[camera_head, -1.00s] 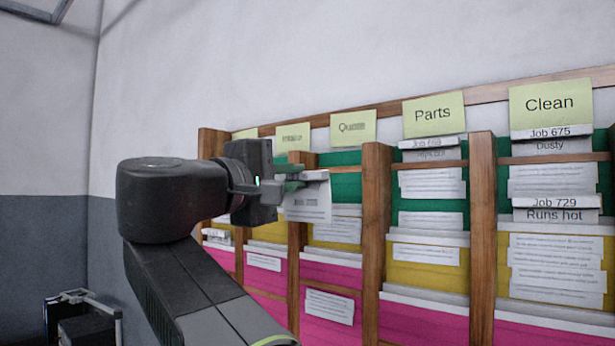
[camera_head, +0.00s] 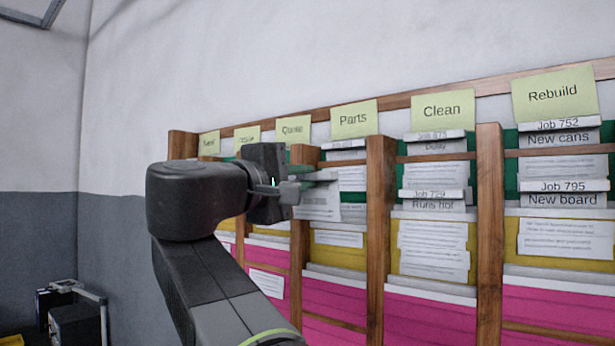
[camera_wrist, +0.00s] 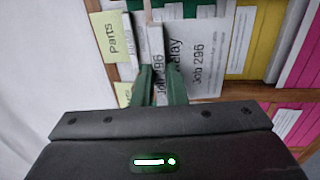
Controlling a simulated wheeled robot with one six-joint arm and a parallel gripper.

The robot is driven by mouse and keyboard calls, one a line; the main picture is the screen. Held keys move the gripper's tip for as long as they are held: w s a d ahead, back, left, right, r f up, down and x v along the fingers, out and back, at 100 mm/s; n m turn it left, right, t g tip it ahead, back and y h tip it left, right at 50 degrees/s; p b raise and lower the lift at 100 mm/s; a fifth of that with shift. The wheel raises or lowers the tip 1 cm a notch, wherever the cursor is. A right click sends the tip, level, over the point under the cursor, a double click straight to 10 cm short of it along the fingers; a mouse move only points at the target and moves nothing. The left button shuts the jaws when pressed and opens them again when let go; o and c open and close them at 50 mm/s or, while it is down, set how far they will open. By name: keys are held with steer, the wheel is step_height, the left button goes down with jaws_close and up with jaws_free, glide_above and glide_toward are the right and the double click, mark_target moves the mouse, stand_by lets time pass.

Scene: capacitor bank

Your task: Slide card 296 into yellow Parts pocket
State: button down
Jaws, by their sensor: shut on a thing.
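My gripper (camera_wrist: 158,85) is shut on a white card (camera_wrist: 200,60) that reads "Job 296" in the wrist view. In the head view the card (camera_head: 318,204) hangs upright from the fingers, in front of the rack at the Parts column. The Parts label (camera_head: 354,119) is above and to the right of my gripper (camera_head: 305,181); it also shows at the left of the wrist view (camera_wrist: 114,38). The yellow Parts pocket (camera_head: 338,254) is lower down, below the card's bottom edge, with a white printed sheet on its front. The card's far side is hidden.
Wooden dividers (camera_head: 381,220) stand between the columns and stick out. Green pockets lie above yellow ones, with pink pockets (camera_head: 430,317) at the bottom. The Clean (camera_head: 442,110) and Rebuild (camera_head: 553,92) columns hold cards. A dark cart (camera_head: 75,318) stands at lower left.

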steer(key=shift+f+x, duration=0.3)
steer(key=shift+x, duration=1.1)
steer(key=shift+f+x, duration=0.25)
steer(key=shift+x, duration=1.15)
steer(key=shift+f+x, duration=0.3)
steer(key=shift+x, duration=1.15)
steer(key=shift+w, duration=0.1)
steer(key=shift+b, duration=0.6)
steer(key=shift+f+b, duration=2.25)
steer(key=shift+f, duration=0.1)
steer(key=c, duration=1.4)
jaws_free()
steer(key=b+v, duration=0.2)
steer(key=v, duration=1.2)
steer(key=shift+d+b, duration=0.1)
steer(key=shift+b, duration=0.25)
